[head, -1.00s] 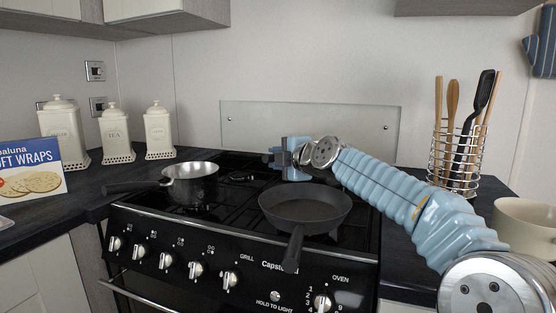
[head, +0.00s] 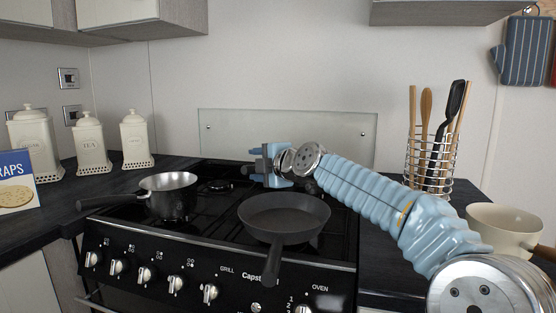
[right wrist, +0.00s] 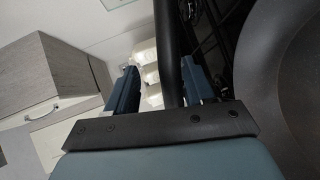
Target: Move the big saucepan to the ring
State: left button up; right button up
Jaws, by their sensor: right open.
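A steel saucepan (head: 168,196) with a black handle stands on the left of the hob. A cream saucepan (head: 505,228) stands on the worktop at the far right, partly cut off by my arm and the frame edge. I cannot tell for sure which is the big one. My right gripper (head: 262,165) is open above the back of the hob, apart from both saucepans. In the right wrist view a dark bar (right wrist: 167,50) shows between its fingers; I cannot tell whether it lies in the grip. A free ring (head: 215,187) shows at the back left. My left gripper is out of view.
A black frying pan (head: 284,215) sits at the front right of the hob, its handle over the front edge. Three cream canisters (head: 92,145) stand at the left. A utensil rack (head: 430,170) stands behind my right arm. A glass splashback (head: 290,135) backs the hob.

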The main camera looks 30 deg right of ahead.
jog(key=v, duration=1.1)
jog(key=shift+b, duration=0.45)
jog(key=shift+f, duration=0.15)
